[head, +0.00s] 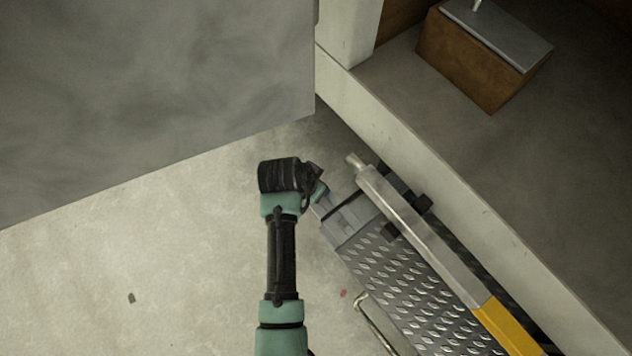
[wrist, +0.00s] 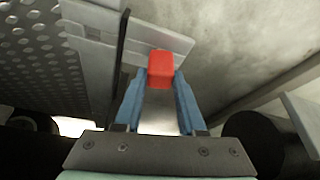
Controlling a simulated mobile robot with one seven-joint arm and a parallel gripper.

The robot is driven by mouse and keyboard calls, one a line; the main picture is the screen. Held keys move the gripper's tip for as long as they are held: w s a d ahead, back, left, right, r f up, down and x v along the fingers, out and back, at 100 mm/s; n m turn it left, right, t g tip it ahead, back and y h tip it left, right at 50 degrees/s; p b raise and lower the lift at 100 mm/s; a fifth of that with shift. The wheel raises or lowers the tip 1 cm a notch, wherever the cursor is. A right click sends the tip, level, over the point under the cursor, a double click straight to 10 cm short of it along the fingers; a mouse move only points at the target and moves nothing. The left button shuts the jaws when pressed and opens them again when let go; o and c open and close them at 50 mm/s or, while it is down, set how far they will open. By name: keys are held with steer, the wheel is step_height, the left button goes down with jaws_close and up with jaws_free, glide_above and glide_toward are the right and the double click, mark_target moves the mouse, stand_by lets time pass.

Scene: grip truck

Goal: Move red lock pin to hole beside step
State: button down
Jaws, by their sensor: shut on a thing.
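The red lock pin (wrist: 160,66) shows as a red block between the two blue fingertips of my gripper (wrist: 160,85) in the wrist view. My gripper is shut on it. A grey metal bracket (wrist: 90,45) lies just beyond and to the left of the pin; I cannot tell whether the pin touches it. In the head view my gripper (head: 319,190) is at the upper left end of the diamond-plate step (head: 400,290), and the pin is hidden there. The hole does not show clearly in either view.
A grey metal bar with a yellow end (head: 420,235) runs along the step's right side. The truck bed's pale edge (head: 480,210) lies beyond it. A brown box with a grey lid (head: 480,50) stands on the bed. A large grey panel (head: 150,90) fills the upper left.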

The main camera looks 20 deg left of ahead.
steer(key=shift+f, duration=0.2)
steer(key=shift+c, duration=2.1)
jaws_free()
steer(key=p+v, duration=0.4)
steer(key=v, duration=0.9)
steer(key=shift+w, duration=0.1)
